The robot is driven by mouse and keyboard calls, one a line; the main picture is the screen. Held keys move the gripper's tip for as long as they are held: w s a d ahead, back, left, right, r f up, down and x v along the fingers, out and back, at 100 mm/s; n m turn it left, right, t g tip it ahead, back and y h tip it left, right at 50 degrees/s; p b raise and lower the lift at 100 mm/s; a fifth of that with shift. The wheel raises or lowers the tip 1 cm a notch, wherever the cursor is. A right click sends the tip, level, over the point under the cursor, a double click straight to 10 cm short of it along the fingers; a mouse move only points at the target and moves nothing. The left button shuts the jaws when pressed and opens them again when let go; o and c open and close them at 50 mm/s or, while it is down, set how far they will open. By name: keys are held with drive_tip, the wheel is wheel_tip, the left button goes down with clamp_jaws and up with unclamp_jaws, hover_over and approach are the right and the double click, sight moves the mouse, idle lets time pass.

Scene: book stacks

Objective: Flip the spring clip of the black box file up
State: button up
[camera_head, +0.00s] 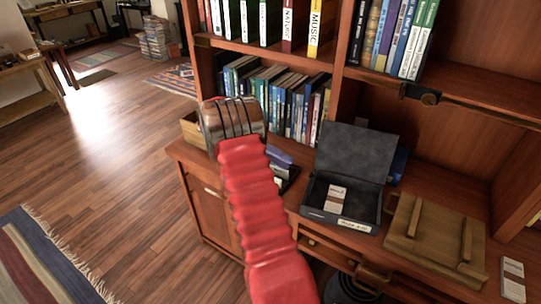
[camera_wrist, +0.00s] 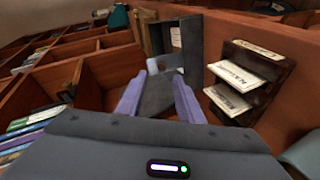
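The black box file (camera_head: 352,150) stands open on the desk in the head view, its lid raised at the back. A white and brown card or packet (camera_head: 336,196) lies inside, and a pale label (camera_head: 352,225) is on its front. I cannot make out the spring clip. In the wrist view a dark grey open box (camera_wrist: 155,100), apparently the box file, lies ahead of my gripper. My gripper (camera_wrist: 159,78) is open, its two lavender fingers apart with nothing visibly held. In the head view my red arm largely hides the gripper, which is left of the file.
A wooden board with two bars (camera_head: 437,232) lies right of the file. A small pale packet (camera_head: 513,280) is at the far right. Shelves of books (camera_head: 275,95) rise behind the desk. A dark rack with white cards (camera_wrist: 245,80) stands right of the fingers.

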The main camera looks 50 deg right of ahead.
drive_tip(key=v, duration=0.4)
drive_tip(key=shift+f, duration=0.1)
idle(0.5)
drive_tip(key=s+a+r+n+t+y, duration=0.1)
drive_tip(key=a+r+n+t, duration=0.4)
drive_tip(key=a, duration=0.4)
drive_tip(key=s+a+r+n+t, duration=0.2)
drive_tip(key=a+r+n+t, duration=0.15)
drive_tip(key=a+r, duration=0.4)
drive_tip(key=s+a+n+t+y, duration=0.2)
drive_tip(key=s+a+n+t, duration=0.2)
drive_tip(key=a, duration=0.7)
drive_tip(key=s+a+n+t+y, duration=0.3)
drive_tip(key=s+a, duration=0.4)
drive_tip(key=a, duration=0.4)
drive_tip(key=n+t, duration=0.1)
drive_tip(key=t, duration=0.1)
drive_tip(key=shift+s+t, duration=0.2)
drive_tip(key=shift+t, duration=0.15)
